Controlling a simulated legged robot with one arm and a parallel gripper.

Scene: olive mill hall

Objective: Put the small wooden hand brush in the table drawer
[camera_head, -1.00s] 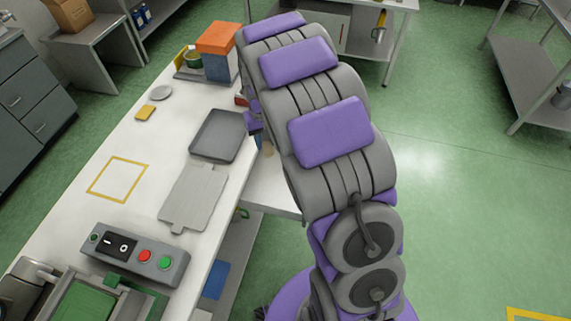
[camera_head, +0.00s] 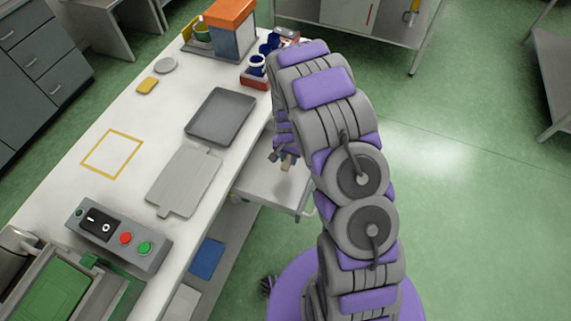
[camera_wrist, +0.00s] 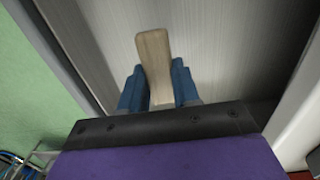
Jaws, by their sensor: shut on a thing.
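The small wooden hand brush (camera_wrist: 154,62) shows in the wrist view as a pale wooden piece between the two blue fingers. My gripper (camera_wrist: 160,88) is shut on it. In the head view the brush (camera_head: 287,163) is a small tan bit under my gripper (camera_head: 286,155), partly hidden by my arm. The table drawer (camera_head: 262,188) is pulled out from the table's right side. My gripper is over the open drawer, and the brush appears above its grey floor. I cannot tell whether the brush touches it.
The white table (camera_head: 113,197) holds a dark tray (camera_head: 220,115), a grey board (camera_head: 184,181) and a control box (camera_head: 117,240). A red holder with blue items (camera_head: 255,77) stands near the arm.

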